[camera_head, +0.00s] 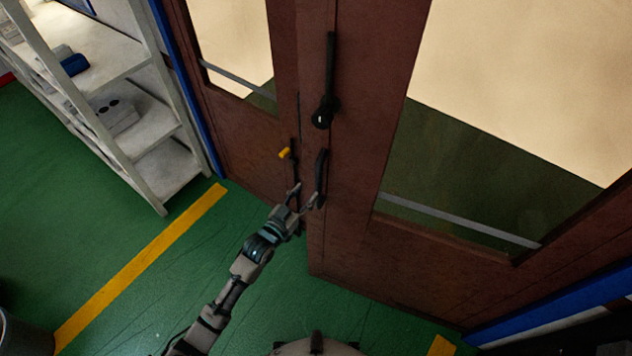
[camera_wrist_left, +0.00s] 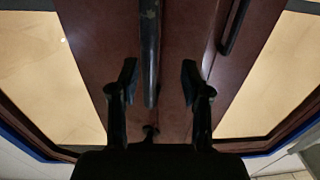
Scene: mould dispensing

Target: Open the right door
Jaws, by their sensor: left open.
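The right door (camera_head: 350,225) is dark reddish brown with a large window. Its lower corner shows nearer to me than the left door's bottom edge, so it looks slightly ajar, though I cannot be sure. A black curved handle (camera_head: 321,178) is near its inner edge. My left gripper (camera_head: 304,198) is open beside the lower end of this handle. In the left wrist view, a dark upright bar (camera_wrist_left: 150,55) lies between the spread fingers of my left gripper (camera_wrist_left: 158,82), nearer the left finger. Contact cannot be told. My right gripper is not in view.
The left door (camera_head: 235,125) carries a yellow-tipped part (camera_head: 285,153). A longer black bar (camera_head: 329,75) is higher up by the doors' meeting edge. A white shelf rack (camera_head: 150,190) stands at left. Green floor (camera_head: 90,200) with a yellow stripe (camera_head: 145,265) is clear there.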

